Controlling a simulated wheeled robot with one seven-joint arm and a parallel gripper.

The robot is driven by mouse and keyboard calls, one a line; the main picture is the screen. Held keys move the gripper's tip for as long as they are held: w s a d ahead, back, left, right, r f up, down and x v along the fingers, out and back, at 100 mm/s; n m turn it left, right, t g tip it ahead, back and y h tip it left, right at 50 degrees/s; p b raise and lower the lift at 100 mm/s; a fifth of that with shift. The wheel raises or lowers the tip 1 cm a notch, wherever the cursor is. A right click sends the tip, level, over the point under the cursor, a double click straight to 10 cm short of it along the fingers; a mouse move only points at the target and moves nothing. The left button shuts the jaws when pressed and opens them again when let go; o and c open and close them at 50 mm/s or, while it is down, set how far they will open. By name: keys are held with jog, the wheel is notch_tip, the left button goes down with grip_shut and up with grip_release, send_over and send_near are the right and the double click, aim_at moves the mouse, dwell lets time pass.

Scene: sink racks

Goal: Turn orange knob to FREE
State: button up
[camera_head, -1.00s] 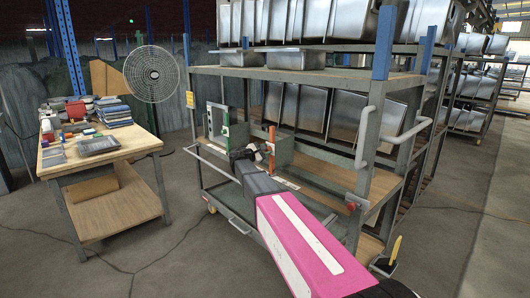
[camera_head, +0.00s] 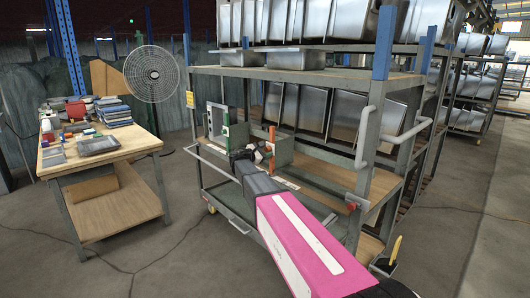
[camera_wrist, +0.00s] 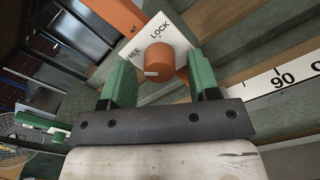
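The orange knob (camera_wrist: 165,60) sits at the upper middle of the wrist view, on a white plate (camera_wrist: 178,22) printed FREE at the left and LOCK at the upper right. A small pale mark shows on the knob's lower left side. My gripper (camera_wrist: 159,62) has two green fingers, spread apart, one to the left and one to the right of the knob. A gap shows on the left; contact on the right I cannot tell. In the head view my gripper (camera_head: 243,156) reaches into the cart, and the knob is too small to make out clearly.
The steel cart (camera_head: 300,73) has a shelf above my gripper and posts around it. An orange upright (camera_head: 272,135) and a green one (camera_head: 225,125) stand near the gripper. A white scale strip (camera_wrist: 270,82) lies right of the knob. A wooden table (camera_head: 135,140) stands left.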

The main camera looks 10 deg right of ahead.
jog(key=shift+a, duration=0.1)
jog(key=v, duration=1)
jog(key=shift+s+a, duration=0.25)
